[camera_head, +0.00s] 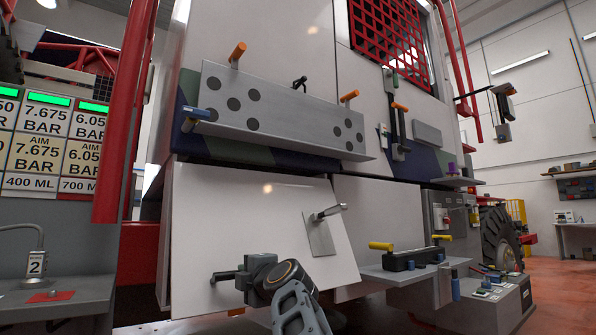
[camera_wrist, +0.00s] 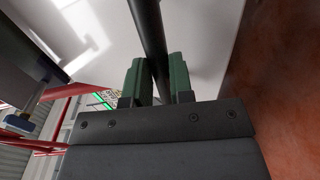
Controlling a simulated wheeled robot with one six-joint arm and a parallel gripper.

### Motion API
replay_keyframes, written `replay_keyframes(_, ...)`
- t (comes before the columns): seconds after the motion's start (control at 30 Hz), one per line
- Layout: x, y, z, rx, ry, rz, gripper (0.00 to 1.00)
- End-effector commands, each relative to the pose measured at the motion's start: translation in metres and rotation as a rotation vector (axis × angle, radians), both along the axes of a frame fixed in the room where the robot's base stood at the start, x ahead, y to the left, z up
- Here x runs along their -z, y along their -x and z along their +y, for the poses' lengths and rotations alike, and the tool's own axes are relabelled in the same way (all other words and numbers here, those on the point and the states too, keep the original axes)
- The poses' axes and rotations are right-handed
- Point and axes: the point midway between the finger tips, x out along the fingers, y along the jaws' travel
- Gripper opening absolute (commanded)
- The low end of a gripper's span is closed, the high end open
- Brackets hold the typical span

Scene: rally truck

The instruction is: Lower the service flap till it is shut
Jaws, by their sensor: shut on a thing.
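The service flap (camera_head: 240,215) is a white panel low on the truck's side. Its top edge lies under the camouflage band, and its lower part leans out from the body, its right edge slanting across the neighbouring panel. A metal lever (camera_head: 325,213) on a grey plate sits on its right half. My gripper (camera_head: 235,277) is at the flap's lower middle. In the wrist view, its two green finger pads (camera_wrist: 159,80) are closed on a dark bar (camera_wrist: 148,25), which looks like the flap's handle. The bar's lower part is hidden between the fingers.
A shelf (camera_head: 385,271) with a black block and yellow handle juts out right of the flap. A grey bench (camera_head: 55,300) and a red post (camera_head: 120,120) stand at the left. A perforated grey panel (camera_head: 280,112) with orange pegs is above. Red floor (camera_head: 565,280) is free at far right.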

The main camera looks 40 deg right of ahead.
Motion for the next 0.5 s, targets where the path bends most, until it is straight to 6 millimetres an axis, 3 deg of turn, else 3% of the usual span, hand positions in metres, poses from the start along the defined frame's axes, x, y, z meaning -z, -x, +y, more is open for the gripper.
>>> replay_keyframes(0.03, -0.007, 0.002, 0.001, 0.003, 0.004, -0.018, 0.0)
replay_keyframes(0.3, -0.006, 0.0, 0.001, 0.004, 0.003, -0.017, 0.0)
replay_keyframes(0.5, 0.007, -0.023, -0.002, 0.001, 0.0, -0.013, 0.0)
